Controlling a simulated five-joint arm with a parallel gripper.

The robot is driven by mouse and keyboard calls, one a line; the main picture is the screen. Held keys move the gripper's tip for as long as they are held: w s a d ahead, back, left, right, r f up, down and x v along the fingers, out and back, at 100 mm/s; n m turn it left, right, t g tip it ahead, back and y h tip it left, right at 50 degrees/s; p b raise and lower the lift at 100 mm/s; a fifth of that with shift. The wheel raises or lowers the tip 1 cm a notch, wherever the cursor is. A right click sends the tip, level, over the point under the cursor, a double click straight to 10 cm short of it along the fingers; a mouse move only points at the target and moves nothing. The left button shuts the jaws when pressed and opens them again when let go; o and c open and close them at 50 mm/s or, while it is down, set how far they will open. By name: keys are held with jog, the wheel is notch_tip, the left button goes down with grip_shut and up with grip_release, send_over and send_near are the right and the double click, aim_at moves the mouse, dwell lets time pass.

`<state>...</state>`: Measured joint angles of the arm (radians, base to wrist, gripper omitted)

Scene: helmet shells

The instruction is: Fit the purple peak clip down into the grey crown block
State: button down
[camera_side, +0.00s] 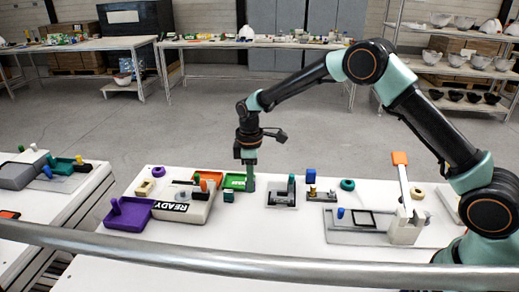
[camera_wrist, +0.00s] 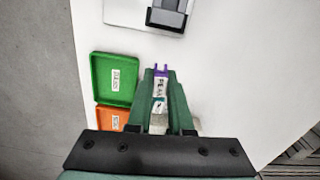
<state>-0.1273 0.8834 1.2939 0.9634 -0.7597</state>
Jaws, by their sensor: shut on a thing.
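The purple peak clip (camera_wrist: 161,72) is between my gripper's green fingers (camera_wrist: 161,100) in the wrist view, with two prongs pointing forward and a white label reading PEAK. In the side view my gripper (camera_side: 250,183) points down beside the green tray, shut on the clip, which is mostly hidden there. A grey block on a flat plate (camera_side: 281,193), seemingly the crown block, stands a little to the right, apart from my gripper. A dark grey block (camera_wrist: 167,14) on a grey plate shows at the top of the wrist view, ahead of the clip and partly cut off.
A green tray (camera_wrist: 115,79) and an orange tray (camera_wrist: 112,118) lie left of my gripper.

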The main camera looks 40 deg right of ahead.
jog(key=shift+f, duration=1.7)
jog(key=shift+f, duration=0.2)
jog(key=c, duration=0.8)
grip_release()
